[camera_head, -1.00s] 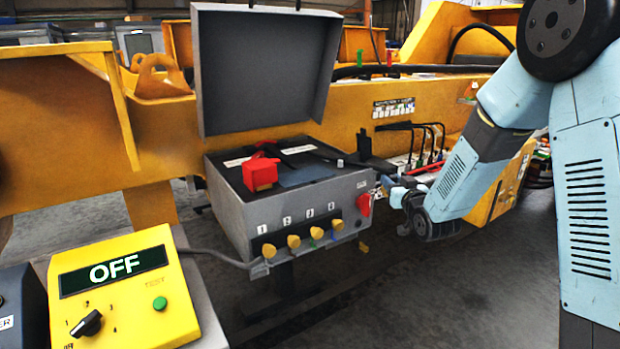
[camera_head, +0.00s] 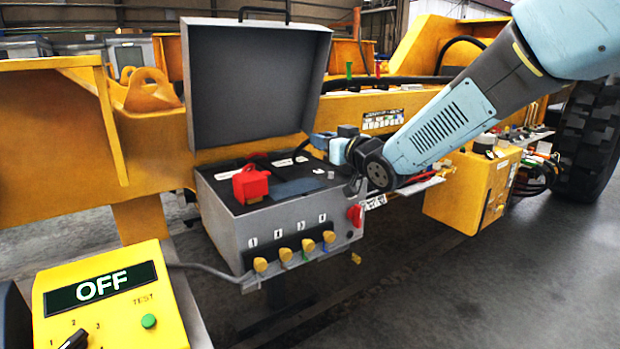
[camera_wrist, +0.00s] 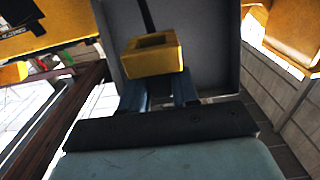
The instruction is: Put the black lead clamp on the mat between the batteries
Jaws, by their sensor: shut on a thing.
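My gripper (camera_head: 322,141) is over the right back part of the open grey case (camera_head: 230,232). It is shut on the lead clamp, a yellow block with a rectangular recess (camera_wrist: 153,58) at the fingertips in the wrist view. A dark strip, apparently its black lead (camera_wrist: 147,17), runs up from it; in the head view the fingers mostly hide the clamp. A red clamp (camera_head: 250,186) sits on the case's top left part. A blue-grey flat patch (camera_head: 297,187), possibly the mat, lies right of it. I cannot make out the batteries for certain.
Yellow knobs (camera_head: 284,256) and a red switch (camera_head: 355,215) line the case front. A yellow OFF panel (camera_head: 105,300) stands at front left. A yellow machine frame runs behind.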

